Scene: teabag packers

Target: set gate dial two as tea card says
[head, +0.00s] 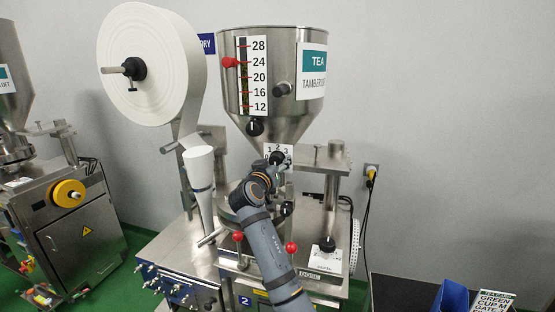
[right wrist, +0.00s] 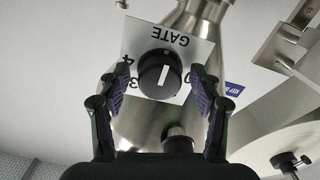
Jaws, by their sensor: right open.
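The gate dial (right wrist: 160,74) is a black round knob with a white bar, on a white plate marked GATE (right wrist: 170,38) that appears upside down in the right wrist view. Digits 3, 4 and 0 show beside it. The bar stands nearly upright there; I cannot tell which digit it marks. In the head view the plate (head: 268,149) shows 1, 2 and 3 under the hopper. My right gripper (right wrist: 158,88) is open, its fingers on either side of the knob, with contact unclear; in the head view (head: 279,163) it is at the plate. The tea card (head: 494,301) is cut off at lower right.
The steel hopper (head: 235,85) bears a level scale and a TEA sign (head: 317,60). A paper roll (head: 160,65) and a white cone (head: 199,170) stand to the left. Red-knobbed levers (head: 291,247) flank my right arm. A blue bin (head: 451,297) is at lower right.

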